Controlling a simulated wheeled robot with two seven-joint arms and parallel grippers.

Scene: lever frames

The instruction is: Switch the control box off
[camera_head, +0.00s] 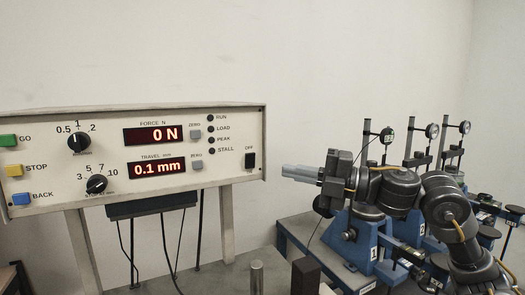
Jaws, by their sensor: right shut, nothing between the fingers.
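The control box (105,180) is a cream panel on legs at the left. Its force display (152,135) is lit at "0 N" and its travel display (157,168) at "0.1 mm". A black switch (250,161) sits near the panel's right edge, with "OFF" printed above it. My right gripper (286,170) is shut and empty, its fingers pointing left. In the picture its tips are just right of the box's edge, level with the lower part of the switch, apart from it. My left gripper is not in view.
Green GO (8,140), yellow STOP (13,170) and blue BACK (21,198) buttons and two black knobs share the panel. Blue lever frames with dial gauges (387,136) stand on a bench behind my right arm. Dark cables hang below the box.

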